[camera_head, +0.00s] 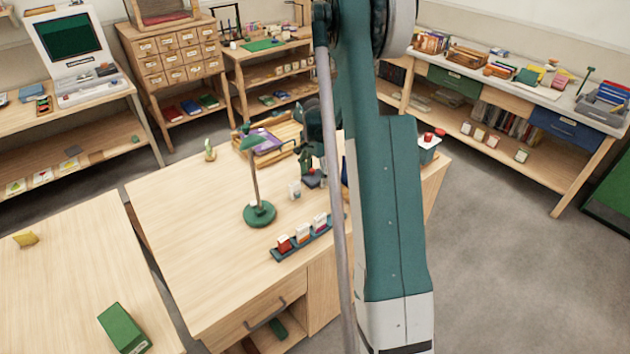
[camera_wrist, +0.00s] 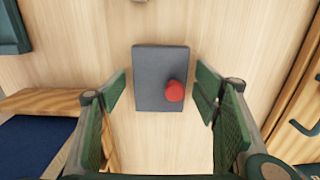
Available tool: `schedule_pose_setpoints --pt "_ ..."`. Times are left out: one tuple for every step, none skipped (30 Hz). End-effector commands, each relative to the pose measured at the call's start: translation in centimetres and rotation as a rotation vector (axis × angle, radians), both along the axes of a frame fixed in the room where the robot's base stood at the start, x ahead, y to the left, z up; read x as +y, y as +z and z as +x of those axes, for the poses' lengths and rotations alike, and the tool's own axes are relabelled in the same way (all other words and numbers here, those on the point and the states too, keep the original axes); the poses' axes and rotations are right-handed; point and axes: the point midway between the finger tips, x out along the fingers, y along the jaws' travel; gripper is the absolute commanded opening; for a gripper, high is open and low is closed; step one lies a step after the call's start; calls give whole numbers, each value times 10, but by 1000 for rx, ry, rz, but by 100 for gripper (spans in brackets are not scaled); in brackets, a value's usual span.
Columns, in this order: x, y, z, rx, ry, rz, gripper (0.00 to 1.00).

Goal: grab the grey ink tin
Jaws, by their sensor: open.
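A dark grey flat rectangular piece (camera_wrist: 152,72), which looks like the grey ink tin, lies on the light wood in the wrist view. A small red rounded thing (camera_wrist: 174,91) shows on its lower right part. My gripper (camera_wrist: 160,88) is open, with one green-padded finger on each side of the grey piece and bare wood visible between each finger and it. Nothing is held.
A wood-edged tray with a dark blue inside (camera_wrist: 35,135) lies left of my gripper. A teal handle (camera_wrist: 303,127) is at the right. On the desk stand a green lamp (camera_head: 259,212) and a teal rack of small blocks (camera_head: 303,240).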

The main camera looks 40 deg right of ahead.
Motion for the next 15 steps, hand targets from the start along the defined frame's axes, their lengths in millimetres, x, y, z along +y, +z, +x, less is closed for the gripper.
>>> schedule_pose_setpoints --pt "0 0 0 0 0 0 61" --pt "0 0 0 0 0 0 61" --pt "0 0 0 0 0 0 61" --pt "0 0 0 0 0 0 61" --pt "0 0 0 0 0 0 61" --pt "0 0 0 0 0 0 61" --pt "0 0 0 0 0 0 61" --pt "0 0 0 0 0 0 57" --pt "0 0 0 0 0 0 52" --pt "0 0 0 0 0 0 48" --pt "0 0 0 0 0 0 44" --pt "0 0 0 0 0 0 39" --pt "0 0 0 0 0 0 35" --pt "0 0 0 0 0 0 31" --pt "0 0 0 0 0 0 25"
